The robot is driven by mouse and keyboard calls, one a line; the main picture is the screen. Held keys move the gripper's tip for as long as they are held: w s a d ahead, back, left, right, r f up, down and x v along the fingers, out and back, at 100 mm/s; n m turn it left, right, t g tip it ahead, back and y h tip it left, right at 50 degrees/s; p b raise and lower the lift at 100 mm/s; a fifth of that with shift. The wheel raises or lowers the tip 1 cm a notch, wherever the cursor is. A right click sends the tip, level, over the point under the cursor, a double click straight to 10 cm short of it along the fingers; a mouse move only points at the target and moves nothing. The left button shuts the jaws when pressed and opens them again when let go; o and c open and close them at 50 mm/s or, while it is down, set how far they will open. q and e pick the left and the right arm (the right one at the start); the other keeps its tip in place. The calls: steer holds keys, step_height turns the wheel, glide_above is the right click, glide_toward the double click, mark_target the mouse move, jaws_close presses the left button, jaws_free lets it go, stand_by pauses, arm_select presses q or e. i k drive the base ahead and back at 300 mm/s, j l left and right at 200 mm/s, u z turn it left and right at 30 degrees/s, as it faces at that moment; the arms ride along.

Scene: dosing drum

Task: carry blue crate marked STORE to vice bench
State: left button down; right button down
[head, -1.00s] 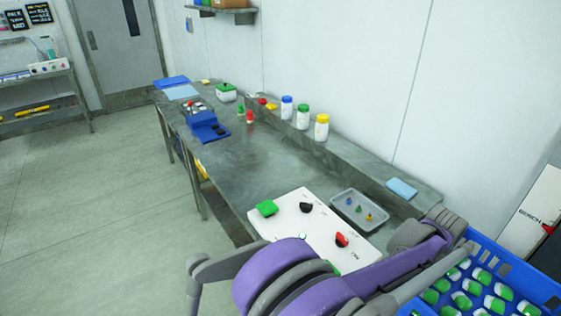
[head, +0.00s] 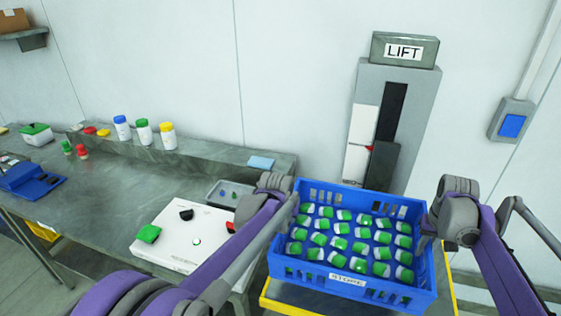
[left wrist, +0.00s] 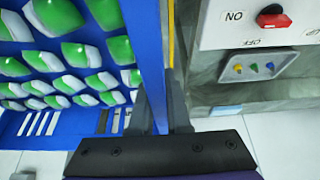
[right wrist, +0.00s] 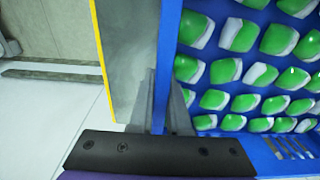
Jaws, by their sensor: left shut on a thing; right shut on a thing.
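The blue crate (head: 352,283) bears a STORE label on its front and holds several rows of green and white items. It is level, over a yellow-edged surface (head: 290,308) in front of the lift. My left gripper (left wrist: 160,108) is shut on the crate's left wall; in the head view my left wrist (head: 275,185) is at that side. My right gripper (right wrist: 163,105) is shut on the crate's right wall; my right wrist (head: 458,215) is at that side. I cannot tell whether the crate touches the surface below. No vice shows clearly.
A steel bench (head: 100,190) runs along the wall on the left, with a white switch panel (head: 180,246), a small grey tray (head: 222,190) and capped bottles (head: 143,132). The lift column (head: 420,110) stands behind the crate. A blue wall switch (head: 512,125) is at right.

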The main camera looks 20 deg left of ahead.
mark_target(108, 198)
steer(key=k+j, duration=0.25)
steer(key=j, duration=0.5)
steer(key=k+j, duration=0.15)
steer(key=j, duration=1.45)
steer(key=i+j, duration=0.1)
steer(key=j, duration=1.05)
